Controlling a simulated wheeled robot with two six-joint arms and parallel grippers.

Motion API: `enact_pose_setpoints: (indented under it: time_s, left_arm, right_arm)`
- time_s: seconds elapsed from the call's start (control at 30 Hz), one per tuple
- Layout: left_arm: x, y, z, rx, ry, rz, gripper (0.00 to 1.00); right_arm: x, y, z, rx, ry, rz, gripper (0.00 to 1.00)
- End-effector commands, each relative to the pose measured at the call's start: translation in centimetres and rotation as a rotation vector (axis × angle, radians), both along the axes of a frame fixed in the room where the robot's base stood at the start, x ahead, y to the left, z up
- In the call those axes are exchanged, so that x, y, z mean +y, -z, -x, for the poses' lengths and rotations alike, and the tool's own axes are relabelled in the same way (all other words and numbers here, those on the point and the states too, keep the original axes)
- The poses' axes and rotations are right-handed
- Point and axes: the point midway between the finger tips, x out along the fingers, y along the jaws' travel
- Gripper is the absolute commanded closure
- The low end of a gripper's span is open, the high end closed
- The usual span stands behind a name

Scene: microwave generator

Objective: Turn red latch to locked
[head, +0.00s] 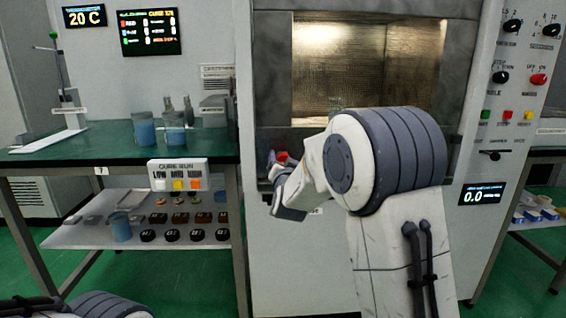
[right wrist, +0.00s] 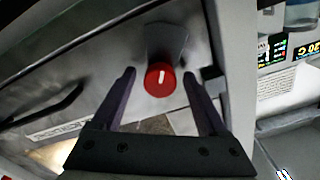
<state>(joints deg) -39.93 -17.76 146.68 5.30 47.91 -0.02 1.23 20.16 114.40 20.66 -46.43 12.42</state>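The red latch (right wrist: 160,77) is a round red knob with a white line, mounted on a grey metal panel. In the right wrist view its line runs nearly up and down. My right gripper (right wrist: 159,75) is open, with one dark finger on each side of the latch and a visible gap on both sides. In the head view the latch (head: 282,156) shows as a small red spot below the lit chamber window, partly hidden by my right gripper and arm. My left gripper is out of view.
A dark bar handle (right wrist: 48,108) is on the same panel, left of the latch. A green-topped bench (head: 110,142) with blue beakers stands at the left. A control panel with knobs, including a red one (head: 538,79), is at the right.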

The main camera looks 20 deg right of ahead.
Motion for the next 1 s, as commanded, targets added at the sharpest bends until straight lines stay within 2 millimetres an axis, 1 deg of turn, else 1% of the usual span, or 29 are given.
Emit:
enact_pose_setpoints:
  time_s: [0.03, 0.07, 0.1, 0.17, 0.2, 0.23, 0.4, 0.57, 0.77, 1.0]
  left_arm:
    - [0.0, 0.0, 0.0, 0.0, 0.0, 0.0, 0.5]
    - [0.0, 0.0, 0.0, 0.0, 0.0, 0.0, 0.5]
    - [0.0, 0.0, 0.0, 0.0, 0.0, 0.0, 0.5]
    - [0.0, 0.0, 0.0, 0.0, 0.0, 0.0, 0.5]
    - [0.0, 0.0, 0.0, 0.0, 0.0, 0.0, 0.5]
    - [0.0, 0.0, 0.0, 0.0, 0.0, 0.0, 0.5]
    - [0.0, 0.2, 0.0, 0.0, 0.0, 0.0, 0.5]
    - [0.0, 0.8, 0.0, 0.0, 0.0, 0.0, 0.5]
    - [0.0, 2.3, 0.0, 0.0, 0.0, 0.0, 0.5]
    - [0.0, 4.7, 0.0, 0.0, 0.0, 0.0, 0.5]
  right_arm:
    - [0.0, 0.0, 0.0, 0.0, 0.0, 0.0, 0.42]
    - [0.0, 0.0, 0.0, 0.0, 0.0, 0.0, 0.54]
    - [0.0, 0.0, 0.0, 0.0, 0.0, 0.0, 0.69]
    - [0.0, 0.0, 0.0, 0.0, 0.0, 0.0, 0.92]
    - [0.0, 0.0, 0.0, 0.0, 0.0, 0.0, 1.0]
    - [0.6, 0.0, 0.0, -0.001, -0.003, -0.001, 1.0]
    - [0.2, 0.0, 0.0, -0.003, -0.002, -0.01, 1.0]
    - [0.1, 0.2, 0.0, -0.017, -0.003, -0.052, 1.0]
    - [0.1, 0.3, 0.0, -0.052, -0.003, -0.169, 1.0]
    - [0.1, 0.4, 0.0, -0.112, -0.002, -0.378, 1.0]
